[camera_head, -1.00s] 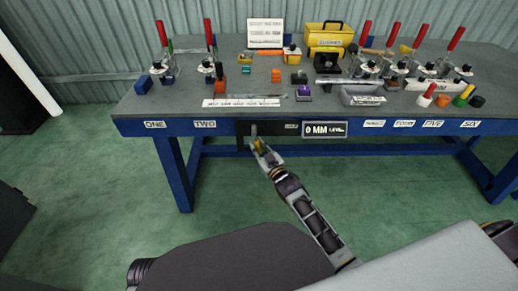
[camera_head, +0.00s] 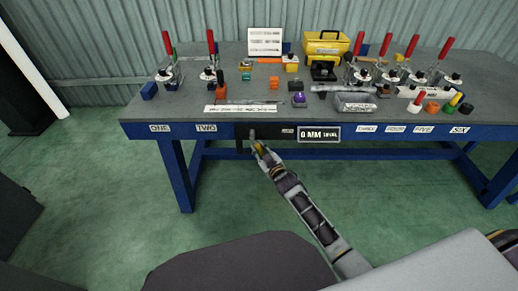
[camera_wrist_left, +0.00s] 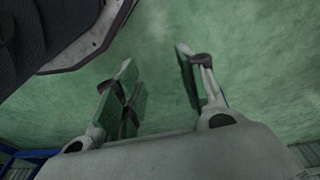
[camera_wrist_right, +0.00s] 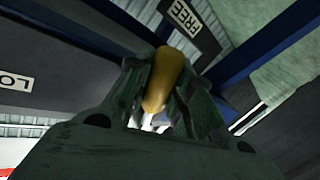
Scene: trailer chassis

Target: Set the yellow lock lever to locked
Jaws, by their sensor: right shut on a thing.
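The yellow lock lever (camera_wrist_right: 165,80) is between the fingers of my right gripper (camera_wrist_right: 165,95), which is shut on it. In the right wrist view a FREE label (camera_wrist_right: 183,18) is above the lever, and a partly cut-off label starting "LO" (camera_wrist_right: 14,82) is at the left edge. In the head view my right gripper (camera_head: 258,147) is at the bench's front edge, by a dark panel left of the "0 MM LEVEL" display (camera_head: 319,134); the lever there is mostly hidden. My left gripper (camera_wrist_left: 160,85) is open and empty above green floor.
The blue-framed bench (camera_head: 230,95) carries several red-handled clamps (camera_head: 211,42), a yellow toolbox (camera_head: 325,45), a grey tray (camera_head: 355,104) and small coloured blocks. A blue frame bar (camera_wrist_right: 280,38) runs close to my right gripper. The floor before the bench is clear.

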